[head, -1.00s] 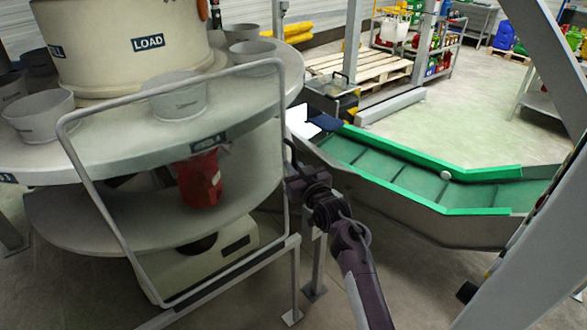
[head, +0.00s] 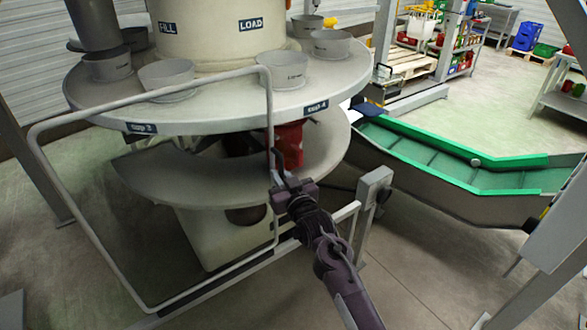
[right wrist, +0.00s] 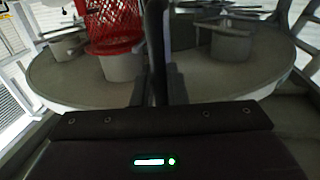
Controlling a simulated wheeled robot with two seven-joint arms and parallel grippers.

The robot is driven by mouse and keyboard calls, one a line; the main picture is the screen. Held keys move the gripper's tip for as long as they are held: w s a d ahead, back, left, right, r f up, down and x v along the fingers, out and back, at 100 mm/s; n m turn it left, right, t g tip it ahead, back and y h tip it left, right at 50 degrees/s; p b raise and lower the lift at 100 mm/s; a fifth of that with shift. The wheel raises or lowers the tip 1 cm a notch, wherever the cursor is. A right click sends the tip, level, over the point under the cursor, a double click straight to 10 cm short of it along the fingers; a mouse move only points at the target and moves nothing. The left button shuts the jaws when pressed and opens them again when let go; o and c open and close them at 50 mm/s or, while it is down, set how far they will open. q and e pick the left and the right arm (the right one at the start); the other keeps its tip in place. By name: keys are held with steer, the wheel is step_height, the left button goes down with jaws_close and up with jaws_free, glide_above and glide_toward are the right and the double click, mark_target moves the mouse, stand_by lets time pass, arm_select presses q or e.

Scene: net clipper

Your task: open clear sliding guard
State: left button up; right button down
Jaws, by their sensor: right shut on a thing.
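The clear sliding guard (head: 150,97) is a see-through panel in a light grey rounded frame, standing upright before the round machine in the head view. My right gripper (head: 281,180) is shut on the dark handle at the guard's right edge. The guard covers the left and middle of the machine front. Its right edge stands just left of the red net (head: 289,146). My left gripper is not in view.
The round table (head: 190,112) carries several grey cups. A grey rail (head: 318,225) runs below the guard to a post (head: 373,190) on the right. A green conveyor (head: 430,165) lies to the right. Racks and pallets stand at the back.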

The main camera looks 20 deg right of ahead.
mark_target(260, 175)
steer(key=a, duration=0.1)
steer(key=s+a, duration=0.1)
steer(key=a, duration=0.2)
steer(key=shift+s, duration=0.25)
steer(key=shift+s+a, duration=0.1)
steer(key=shift+a, duration=0.15)
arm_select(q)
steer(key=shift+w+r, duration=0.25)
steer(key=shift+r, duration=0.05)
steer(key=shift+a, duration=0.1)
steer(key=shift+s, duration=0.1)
arm_select(e)
steer(key=c, duration=1.8)
jaws_free()
